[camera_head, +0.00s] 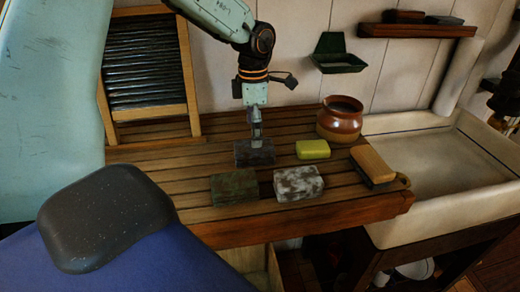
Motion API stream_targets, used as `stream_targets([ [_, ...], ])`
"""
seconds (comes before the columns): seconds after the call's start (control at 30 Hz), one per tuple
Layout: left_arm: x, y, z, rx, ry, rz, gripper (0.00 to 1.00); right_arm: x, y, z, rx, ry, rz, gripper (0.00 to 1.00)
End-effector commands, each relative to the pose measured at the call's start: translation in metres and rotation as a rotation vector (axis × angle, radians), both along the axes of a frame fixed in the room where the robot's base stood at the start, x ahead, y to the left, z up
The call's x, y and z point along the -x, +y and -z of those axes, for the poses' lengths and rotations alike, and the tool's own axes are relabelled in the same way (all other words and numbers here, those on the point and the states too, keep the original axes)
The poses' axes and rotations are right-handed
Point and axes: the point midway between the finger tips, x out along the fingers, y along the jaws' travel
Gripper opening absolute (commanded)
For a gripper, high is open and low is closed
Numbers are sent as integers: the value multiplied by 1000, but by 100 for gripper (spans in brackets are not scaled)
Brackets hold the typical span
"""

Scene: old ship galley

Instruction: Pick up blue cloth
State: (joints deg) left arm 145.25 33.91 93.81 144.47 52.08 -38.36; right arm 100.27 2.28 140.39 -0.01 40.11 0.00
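A dark blue-grey folded cloth (255,153) lies on the slatted wooden counter (222,222), toward the back. It is the only cloth that looks bluish, though its colour is dim. My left gripper (256,143) points straight down over it, with its tips at or just above the cloth's top. I see the gripper nearly edge-on, so the gap between its fingers and any grip on the cloth are hidden. My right gripper is not clearly in view.
A green cloth (235,187) and a grey-white cloth (299,183) lie in front. A yellow block (313,149), a brush (372,164) and a brown pot (340,119) stand right. A washboard (148,65) leans behind left. A white sink (431,170) adjoins right.

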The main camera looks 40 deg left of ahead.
Motion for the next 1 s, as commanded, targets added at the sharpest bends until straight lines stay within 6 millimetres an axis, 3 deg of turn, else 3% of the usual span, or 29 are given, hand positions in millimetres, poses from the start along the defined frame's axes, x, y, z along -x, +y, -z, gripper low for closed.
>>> stream_targets([
  [0.5, -2, 2, 63, 0, 3, 0, 89, 0, 0, -8, 0, 0, 0, 40],
  [0.8, -5, 2, 67, 0, 0, 1, 88, 0, 0, -8, 0, 0, 0, 40],
  [1.0, -6, 2, 67, -1, 1, 2, 71, 0, 0, -8, 0, 0, 0, 40],
])
